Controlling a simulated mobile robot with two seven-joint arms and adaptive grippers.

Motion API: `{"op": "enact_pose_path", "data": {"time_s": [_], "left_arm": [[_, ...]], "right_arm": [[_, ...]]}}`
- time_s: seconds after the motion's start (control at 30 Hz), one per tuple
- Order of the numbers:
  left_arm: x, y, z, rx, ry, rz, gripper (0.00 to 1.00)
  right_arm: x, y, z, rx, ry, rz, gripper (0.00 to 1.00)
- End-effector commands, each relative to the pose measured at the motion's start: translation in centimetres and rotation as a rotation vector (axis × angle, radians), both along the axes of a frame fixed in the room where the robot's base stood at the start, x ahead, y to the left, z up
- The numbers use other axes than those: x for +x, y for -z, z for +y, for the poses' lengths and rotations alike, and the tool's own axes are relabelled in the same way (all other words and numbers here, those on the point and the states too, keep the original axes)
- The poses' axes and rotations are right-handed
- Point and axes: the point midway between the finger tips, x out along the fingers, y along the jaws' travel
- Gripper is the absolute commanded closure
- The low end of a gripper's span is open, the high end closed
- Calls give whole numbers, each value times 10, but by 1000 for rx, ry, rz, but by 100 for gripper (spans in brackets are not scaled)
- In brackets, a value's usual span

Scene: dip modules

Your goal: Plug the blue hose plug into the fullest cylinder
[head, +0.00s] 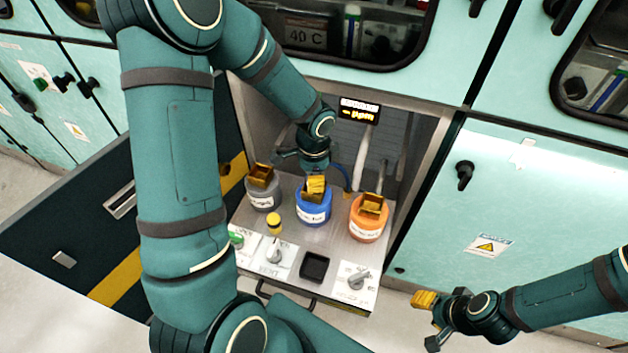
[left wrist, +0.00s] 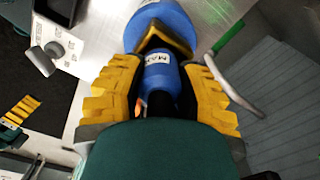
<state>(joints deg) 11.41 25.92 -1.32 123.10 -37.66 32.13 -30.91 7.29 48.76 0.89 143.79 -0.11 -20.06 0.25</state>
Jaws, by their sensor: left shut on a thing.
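Three labelled cylinders stand on a metal drawer shelf in the head view: a grey one (head: 263,194), a blue one (head: 313,208) and an orange one (head: 367,221), each with a brass-coloured bracket on top. My left gripper (head: 316,186) is over the blue cylinder. In the left wrist view its yellow fingers (left wrist: 160,95) are shut on the blue hose plug (left wrist: 158,77), which has a white label. The plug's far end is at the blue cylinder's bracket (left wrist: 165,40); I cannot tell whether it is seated. My right gripper (head: 428,320) is open and empty, away from the shelf.
The shelf front carries a yellow button (head: 274,222), knobs (head: 358,277) and a black square recess (head: 314,266). A small lit display (head: 359,110) hangs above. Pale hoses (head: 362,155) rise behind the cylinders. Cabinet walls flank the opening. Floor near my right gripper is clear.

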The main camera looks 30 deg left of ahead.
Motion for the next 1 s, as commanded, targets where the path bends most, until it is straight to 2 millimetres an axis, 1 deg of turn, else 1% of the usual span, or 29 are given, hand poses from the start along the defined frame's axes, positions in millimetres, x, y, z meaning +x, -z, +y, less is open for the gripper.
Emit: {"op": "enact_pose_path", "data": {"time_s": [0.03, 0.07, 0.27, 0.43, 0.47, 0.5, 0.53, 0.87, 0.93, 1.0], "left_arm": [[0, 7, 0, 0, 0, 1, 100], [0, 8, 0, -1, 0, 1, 100], [0, 7, 0, -1, -1, -1, 100], [0, 12, 0, -1, 0, -1, 100], [0, 11, 0, -1, 0, -1, 57], [0, 11, 0, 0, 0, 0, 43], [0, 11, 0, 0, 0, 0, 38], [0, 9, 0, 0, 0, 0, 38], [0, 5, 0, -1, -1, -1, 38], [1, -4, 0, 0, 0, -4, 38]], "right_arm": [[0, 3, 0, 0, 0, -1, 53], [1, 3, 0, 0, 0, -1, 53], [1, 2, 0, 0, 1, -2, 53], [1, 6, 0, 0, 1, -3, 53], [1, 5, 0, 0, 1, -3, 53], [1, 5, 0, 0, 1, -3, 53], [1, 5, 0, 0, 1, -3, 53], [1, 4, 0, 0, 1, -3, 53], [1, 0, 0, 0, 1, -2, 53], [0, -2, 0, 0, 0, 0, 53]]}}
